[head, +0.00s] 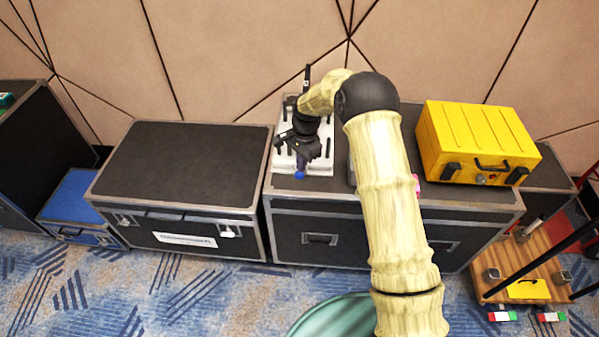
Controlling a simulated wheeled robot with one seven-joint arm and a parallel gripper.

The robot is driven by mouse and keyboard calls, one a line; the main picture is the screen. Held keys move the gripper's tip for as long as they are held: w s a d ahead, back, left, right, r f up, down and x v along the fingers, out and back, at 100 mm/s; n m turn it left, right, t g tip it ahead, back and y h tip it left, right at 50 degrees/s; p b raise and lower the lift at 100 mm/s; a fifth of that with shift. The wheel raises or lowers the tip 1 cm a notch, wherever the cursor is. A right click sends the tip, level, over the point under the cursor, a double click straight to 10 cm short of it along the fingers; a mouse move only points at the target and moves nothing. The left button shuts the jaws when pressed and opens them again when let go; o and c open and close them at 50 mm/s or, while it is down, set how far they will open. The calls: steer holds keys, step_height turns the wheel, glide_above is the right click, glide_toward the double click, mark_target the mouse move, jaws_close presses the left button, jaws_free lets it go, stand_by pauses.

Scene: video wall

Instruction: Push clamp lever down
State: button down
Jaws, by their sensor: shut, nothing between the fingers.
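A white slotted plate (318,168) lies on top of a black flight case (415,225) in the head view. My gripper (300,163) is over the plate, pointing down, with its fingers shut and nothing between them. A small blue knob (299,175) shows just below the fingertips, near the plate's front edge; I cannot tell whether the gripper touches it. A thin black upright piece (307,78) rises behind my wrist; I cannot tell whether it is the clamp lever. My gripper and forearm hide much of the plate and any clamp on it.
A yellow case (475,140) stands on the right of the same flight case. Another black flight case (180,165) is on the left, its top clear. A blue box (80,205) and a wooden cart (525,268) are at the sides. The panelled wall (230,55) is close behind.

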steer(key=shift+f, duration=0.1)
steer(key=shift+f+b, duration=1)
steer(key=shift+f, duration=0.95)
steer(key=shift+w+d+r, duration=0.1)
steer(key=shift+r, duration=0.15)
steer(key=shift+w+d+r+p, duration=0.2)
steer(key=shift+w+d+p, duration=0.15)
steer(key=shift+w+d, duration=0.15)
steer(key=shift+w+d+r+p, duration=0.2)
steer(key=shift+w+d+p, duration=0.1)
steer(key=shift+w+d, duration=0.15)
step_height(320, 180, up, 17)
steer(key=w+d+b, duration=0.1)
steer(key=shift+d+r, duration=0.15)
